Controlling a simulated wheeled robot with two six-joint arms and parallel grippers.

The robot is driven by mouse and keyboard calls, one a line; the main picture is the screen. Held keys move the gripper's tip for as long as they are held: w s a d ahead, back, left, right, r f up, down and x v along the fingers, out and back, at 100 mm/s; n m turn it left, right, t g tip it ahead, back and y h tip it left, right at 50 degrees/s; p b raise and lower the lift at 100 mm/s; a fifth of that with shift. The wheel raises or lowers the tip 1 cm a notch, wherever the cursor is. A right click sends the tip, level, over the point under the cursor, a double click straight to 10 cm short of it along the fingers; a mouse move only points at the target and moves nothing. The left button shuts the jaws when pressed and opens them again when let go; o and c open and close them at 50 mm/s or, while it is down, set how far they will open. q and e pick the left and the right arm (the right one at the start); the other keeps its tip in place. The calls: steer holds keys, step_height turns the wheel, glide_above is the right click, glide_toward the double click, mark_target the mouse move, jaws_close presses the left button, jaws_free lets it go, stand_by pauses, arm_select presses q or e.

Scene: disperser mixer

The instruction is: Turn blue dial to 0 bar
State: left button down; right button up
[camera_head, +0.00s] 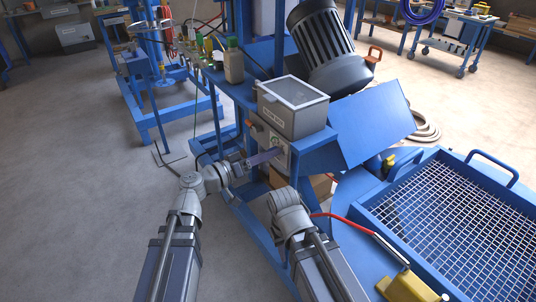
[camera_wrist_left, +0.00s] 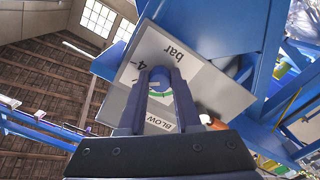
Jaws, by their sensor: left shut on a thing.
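A light control panel (camera_head: 278,138) sits on the blue frame below a grey box. In the left wrist view the tilted panel (camera_wrist_left: 190,68) carries the words "bar" and "BLOW", a "4" and part of a green arc. The blue dial (camera_wrist_left: 160,78) is on this panel, between the two dark fingers of my left gripper (camera_wrist_left: 162,88). My left gripper (camera_head: 270,156) reaches the panel from the left in the head view and is shut on the dial. The dial's pointer and most of its scale are hidden. My right arm shows at the lower middle, but its gripper cannot be seen.
The grey box (camera_head: 291,106) stands just above the panel. Bottles (camera_head: 233,62) stand on the frame's ledge. A blue tray with a metal grid (camera_head: 462,215), a red-handled tool (camera_head: 360,230) and a yellow block (camera_head: 408,287) are at right. Floor at left is clear.

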arm_select(q)
steer(key=shift+n, duration=5.3)
steer(key=c, duration=0.6)
jaws_free()
steer(key=shift+s, duration=0.1)
